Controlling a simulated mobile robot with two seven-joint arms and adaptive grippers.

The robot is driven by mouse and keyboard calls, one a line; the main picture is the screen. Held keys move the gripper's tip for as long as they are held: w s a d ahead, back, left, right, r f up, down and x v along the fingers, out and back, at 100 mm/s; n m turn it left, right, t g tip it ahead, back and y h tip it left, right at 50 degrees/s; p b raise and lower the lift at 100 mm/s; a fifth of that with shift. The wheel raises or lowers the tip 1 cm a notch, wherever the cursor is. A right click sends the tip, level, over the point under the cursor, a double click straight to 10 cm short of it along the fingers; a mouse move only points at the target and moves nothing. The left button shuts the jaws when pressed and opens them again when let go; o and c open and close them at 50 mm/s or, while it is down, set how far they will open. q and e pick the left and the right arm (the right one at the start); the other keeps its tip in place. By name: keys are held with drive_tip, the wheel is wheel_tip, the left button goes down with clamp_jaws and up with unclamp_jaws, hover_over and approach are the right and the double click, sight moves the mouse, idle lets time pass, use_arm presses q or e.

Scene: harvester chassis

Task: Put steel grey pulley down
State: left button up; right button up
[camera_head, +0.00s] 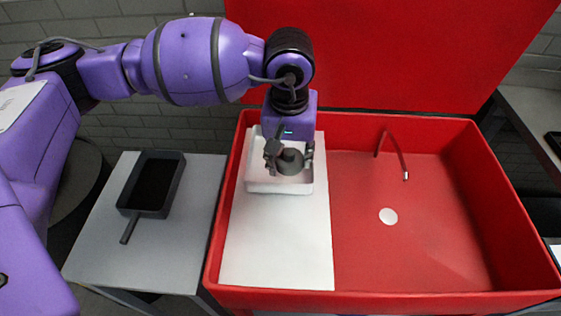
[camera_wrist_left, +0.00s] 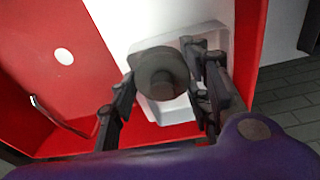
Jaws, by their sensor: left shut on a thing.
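The steel grey pulley (camera_head: 290,162) is a dark grey stepped disc. My left gripper (camera_head: 289,154) points down and is shut on it, with fingers on both sides. The pulley is over a white tray (camera_head: 281,188) at the back left of the red chassis basin. In the left wrist view the pulley (camera_wrist_left: 160,72) sits between the fingers of my left gripper (camera_wrist_left: 166,92), with the white tray (camera_wrist_left: 170,108) behind it. I cannot tell whether the pulley touches the tray floor. My right gripper is not in view.
The red basin (camera_head: 433,296) has high walls. A white board (camera_head: 279,250) covers its left part. A curved red faucet (camera_head: 392,152) and a white round spot (camera_head: 388,216) are on the right. A dark pan (camera_head: 176,188) lies on a grey side table (camera_head: 103,258).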

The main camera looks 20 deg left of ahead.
use_arm(q)
drive_tip(key=w+a+f, duration=0.1)
drive_tip(key=f, duration=0.1)
drive_tip(key=w+a+f, duration=0.1)
drive_tip(key=w+f, duration=0.1)
drive_tip(key=w+a+f, duration=0.1)
drive_tip(key=w+f, duration=0.1)
drive_tip(key=shift+a+f, duration=0.15)
drive_tip(key=shift+a, duration=0.2)
drive_tip(key=shift+f+p, duration=0.45)
drive_tip(key=shift+f, duration=1.15)
drive_tip(key=shift+f, duration=0.2)
drive_tip(key=o, duration=1.5)
drive_tip(key=shift+o, duration=0.2)
wheel_tip(320, 180, up, 12)
drive_tip(key=s, duration=0.1)
drive_tip(key=shift+s+r+b, duration=0.15)
drive_tip(key=shift+s+b, duration=0.05)
drive_tip(key=shift+b, duration=0.25)
